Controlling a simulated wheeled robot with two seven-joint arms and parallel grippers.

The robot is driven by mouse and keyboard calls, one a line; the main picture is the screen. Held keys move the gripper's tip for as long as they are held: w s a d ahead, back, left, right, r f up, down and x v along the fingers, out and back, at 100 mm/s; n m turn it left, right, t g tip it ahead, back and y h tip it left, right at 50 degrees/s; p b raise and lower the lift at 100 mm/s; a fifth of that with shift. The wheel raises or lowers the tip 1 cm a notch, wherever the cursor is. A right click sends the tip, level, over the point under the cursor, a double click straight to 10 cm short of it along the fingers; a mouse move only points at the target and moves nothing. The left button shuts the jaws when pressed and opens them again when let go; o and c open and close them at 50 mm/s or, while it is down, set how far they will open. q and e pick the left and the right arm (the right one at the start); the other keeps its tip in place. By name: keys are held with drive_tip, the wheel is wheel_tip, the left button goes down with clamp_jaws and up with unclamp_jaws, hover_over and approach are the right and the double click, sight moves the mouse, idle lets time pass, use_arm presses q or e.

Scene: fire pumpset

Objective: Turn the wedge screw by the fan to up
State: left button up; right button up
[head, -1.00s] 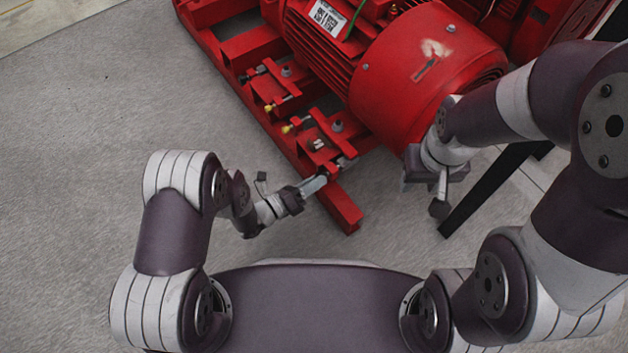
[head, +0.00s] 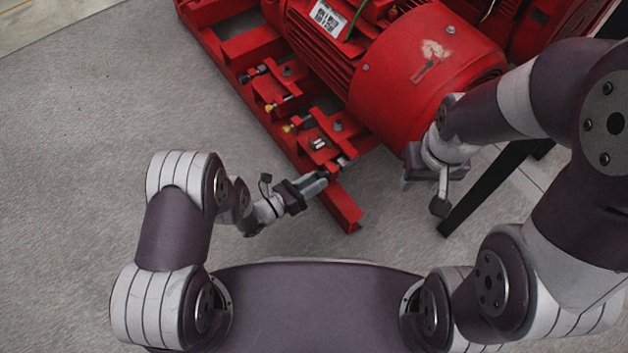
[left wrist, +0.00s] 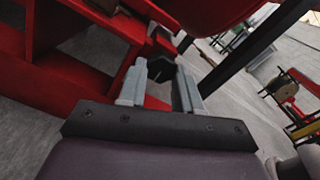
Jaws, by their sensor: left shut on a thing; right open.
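The wedge screw by the fan shows as a black hex head (left wrist: 162,68) in the left wrist view, between my fingertips. The fan end is the large red rounded cover (head: 425,75) of the motor in the head view. My left gripper (head: 322,180) is at the near end of the red base frame, below and left of the fan cover, shut on the screw head. In the left wrist view its two grey fingers (left wrist: 160,80) lie either side of the head. My right gripper (head: 415,165) hangs beside the fan cover, apart from the screw; its fingers are mostly hidden.
The red base rail (head: 345,208) runs just right of my left gripper. Red brackets with yellow-tipped screws (head: 288,128) stand farther along the frame. A black beam (head: 490,188) slants across the floor at right. The grey floor (head: 100,110) at left is clear.

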idle(0.3)
use_arm(q)
drive_tip(key=o, duration=1)
drive_tip(key=shift+o, duration=0.2)
drive_tip(key=shift+s+a, duration=0.1)
drive_tip(key=shift+s+a+r+p, duration=0.1)
drive_tip(key=shift+s+a+p, duration=0.05)
drive_tip(key=shift+a+p, duration=0.2)
drive_tip(key=p+v, duration=0.3)
drive_tip(key=v, duration=0.8)
drive_tip(key=shift+s+a, duration=0.25)
drive_tip(key=shift+s, duration=0.05)
